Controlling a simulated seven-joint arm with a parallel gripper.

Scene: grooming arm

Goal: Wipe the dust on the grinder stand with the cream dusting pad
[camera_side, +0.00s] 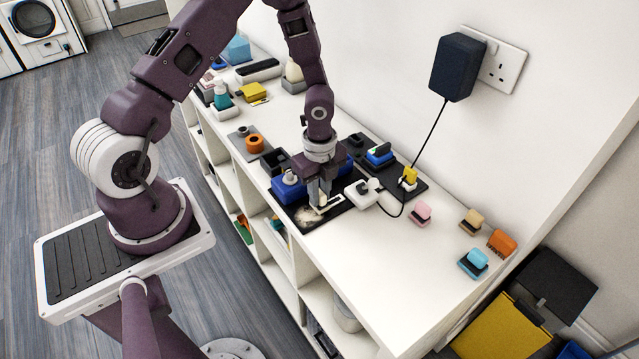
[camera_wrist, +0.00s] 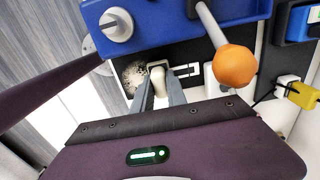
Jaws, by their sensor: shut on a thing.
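The grinder stand shows as a black base (camera_side: 347,208) under a blue body (camera_side: 284,190). In the wrist view the blue body (camera_wrist: 160,32) carries a grey knob and a lever with an orange ball. A pale, speckled dust patch (camera_side: 306,217) lies on the black base; it also shows in the wrist view (camera_wrist: 134,74). My gripper (camera_side: 320,203) is low over the base, right beside the dust. Its fingers (camera_wrist: 158,90) are shut on the small cream dusting pad (camera_wrist: 157,74). The fingers hide part of the pad, and I cannot tell whether it touches the base.
Pink (camera_side: 421,212), blue (camera_side: 473,262) and orange (camera_side: 502,242) blocks stand farther right. The front right of the white top is clear.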

